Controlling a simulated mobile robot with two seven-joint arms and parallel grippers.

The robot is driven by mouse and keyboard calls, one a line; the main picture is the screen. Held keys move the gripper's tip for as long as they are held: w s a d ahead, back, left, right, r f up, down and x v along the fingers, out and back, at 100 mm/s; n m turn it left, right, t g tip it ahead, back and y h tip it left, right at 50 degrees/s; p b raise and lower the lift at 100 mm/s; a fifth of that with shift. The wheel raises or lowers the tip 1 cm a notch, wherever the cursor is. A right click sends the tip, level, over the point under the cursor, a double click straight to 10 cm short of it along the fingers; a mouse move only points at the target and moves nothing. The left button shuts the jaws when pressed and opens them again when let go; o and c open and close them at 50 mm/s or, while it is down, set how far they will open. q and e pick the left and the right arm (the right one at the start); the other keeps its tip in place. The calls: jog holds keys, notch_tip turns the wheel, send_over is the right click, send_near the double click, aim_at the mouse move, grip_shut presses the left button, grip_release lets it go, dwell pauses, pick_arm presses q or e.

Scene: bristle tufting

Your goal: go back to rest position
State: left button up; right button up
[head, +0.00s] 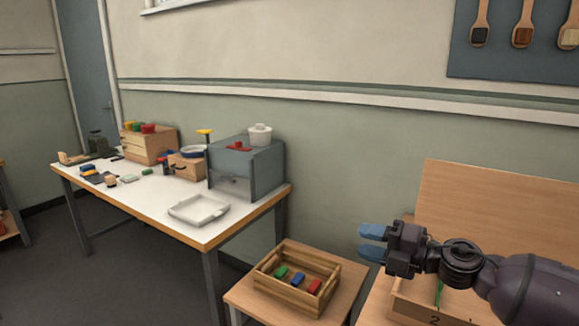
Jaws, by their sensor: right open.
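My right gripper (371,241) shows at the right of the head view, on a dark arm that comes in from the right edge. Its two blue fingertips point left and are apart, with nothing between them. It is in front of the green wall, to the right of and above a slatted wooden crate. My left gripper does not show in this view.
The wooden crate (262,284) holds several coloured blocks on a small wooden stand (239,298). A white-topped table (150,205) carries a white tray (199,209), a grey box (262,170) and wooden boxes. A wooden unit (480,190) stands behind my right arm.

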jog(key=s+d+f+m+t+h, duration=0.3)
jog(key=s+f+m+h, duration=0.2)
jog(key=f+m, duration=0.5)
jog(key=s+d+f+m+t+h, duration=0.3)
jog(key=s+f+m+h, duration=0.25)
jog(key=f+m, duration=0.45)
jog(key=s+d+f+m+g+h, duration=0.2)
jog(key=s+f+m, duration=0.2)
jog(key=s, duration=0.7)
jog(key=s+d+f+m+g+h, duration=0.2)
jog(key=s+f+m, duration=0.3)
jog(key=s+f, duration=0.4)
jog(key=shift+s+d+f, duration=0.15)
jog(key=shift+s+d, duration=0.45)
jog(key=shift+s, duration=0.4)
jog(key=shift+w+a, duration=0.1)
jog(key=shift+a, duration=0.05)
